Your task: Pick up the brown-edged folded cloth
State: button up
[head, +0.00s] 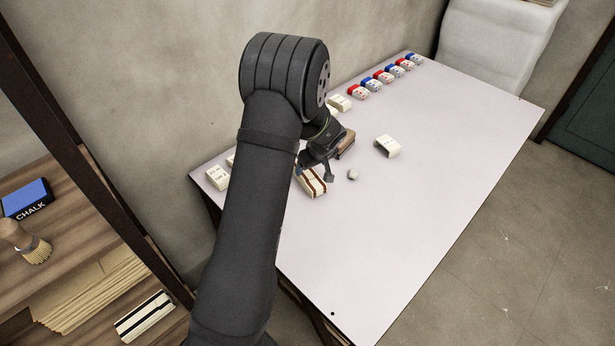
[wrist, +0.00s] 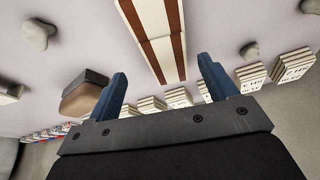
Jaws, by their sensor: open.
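The brown-edged folded cloth (head: 313,186) lies flat on the table, cream with dark brown bands. In the wrist view the cloth (wrist: 158,30) runs up from between my fingers and out of the top edge. My gripper (head: 314,171) is at the cloth's far end, pointing down over it. In the wrist view my gripper (wrist: 162,70) is open, with one blue finger on each side of the cloth's near end and gaps on both sides. Nothing is held. I cannot tell the exact height of the fingertips over the table.
A white folded stack (head: 387,146) is to the right. Red and blue stacks (head: 375,85) line the back. The table's front right (head: 400,240) is clear.

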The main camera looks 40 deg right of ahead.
aim_at(308, 172)
jog(key=x, duration=0.5)
jog(key=shift+a+f, duration=0.15)
jog(key=shift+a, duration=0.2)
jog(key=c, duration=1.2)
jog(key=shift+o, duration=0.2)
